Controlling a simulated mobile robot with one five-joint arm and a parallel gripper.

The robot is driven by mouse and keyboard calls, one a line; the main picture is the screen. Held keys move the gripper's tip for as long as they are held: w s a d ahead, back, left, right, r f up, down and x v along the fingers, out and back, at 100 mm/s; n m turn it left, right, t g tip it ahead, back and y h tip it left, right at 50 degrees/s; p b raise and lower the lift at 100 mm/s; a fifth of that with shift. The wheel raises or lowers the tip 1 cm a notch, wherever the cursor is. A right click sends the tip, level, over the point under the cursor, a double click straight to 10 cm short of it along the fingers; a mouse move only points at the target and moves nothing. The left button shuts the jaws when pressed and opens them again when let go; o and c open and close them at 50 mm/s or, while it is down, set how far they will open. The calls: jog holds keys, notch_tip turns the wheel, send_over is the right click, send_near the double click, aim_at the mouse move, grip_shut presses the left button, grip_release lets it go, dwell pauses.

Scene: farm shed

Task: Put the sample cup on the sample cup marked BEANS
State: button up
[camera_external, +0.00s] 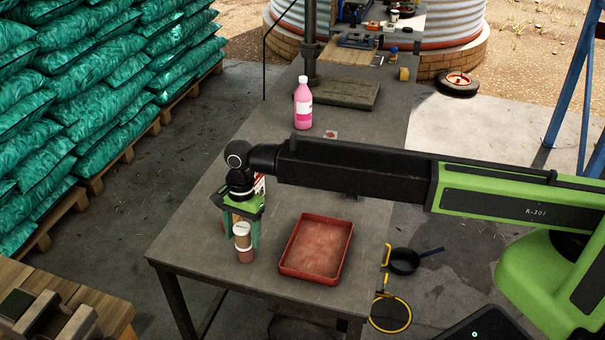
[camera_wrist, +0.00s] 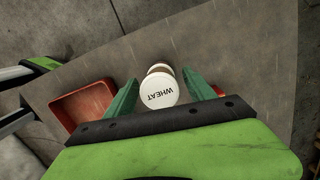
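A white-lidded sample cup marked WHEAT (camera_wrist: 160,90) stands upright between my gripper's two green fingers in the wrist view, with a narrow gap on each side. In the external view this tan-bodied cup (camera_external: 242,230) appears directly above a reddish cup (camera_external: 245,256), seemingly stacked on it; contact is hard to judge. Part of a pale rim and brownish body (camera_wrist: 160,68) shows just beyond the WHEAT lid in the wrist view. My gripper (camera_external: 244,236) points down around the upper cup and looks open. No BEANS label is readable; the lower lid is mostly hidden.
A red tray (camera_external: 316,276) lies right of the cups and also shows in the wrist view (camera_wrist: 55,107). A pink bottle (camera_external: 303,104) stands farther back. Something red (camera_wrist: 217,91) sits beside the right finger. The grey table (camera_external: 205,247) has free room at its front left.

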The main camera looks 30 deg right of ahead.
aim_at(244, 224)
jog(key=shift+r, duration=0.1)
jog(key=r+p, duration=0.8)
jog(key=w+d+r+p, duration=0.1)
jog(key=r+p, duration=0.3)
jog(key=shift+d, duration=0.1)
jog(key=w+d+n, duration=0.2)
jog(key=w+d, duration=0.1)
jog(key=d, duration=1.4)
jog(key=w+d+n, duration=0.3)
jog(key=d, duration=1.4)
jog(key=s+d+n, duration=0.2)
jog(key=s+d, duration=0.2)
jog(key=d, duration=1)
jog(key=s+d+n+h, duration=0.1)
jog(key=s+d+n, duration=0.2)
jog(key=d, duration=1.1)
jog(key=shift+s+d+n+t, duration=0.3)
jog(key=shift+s+d+t, duration=0.1)
jog(key=shift+s, duration=0.05)
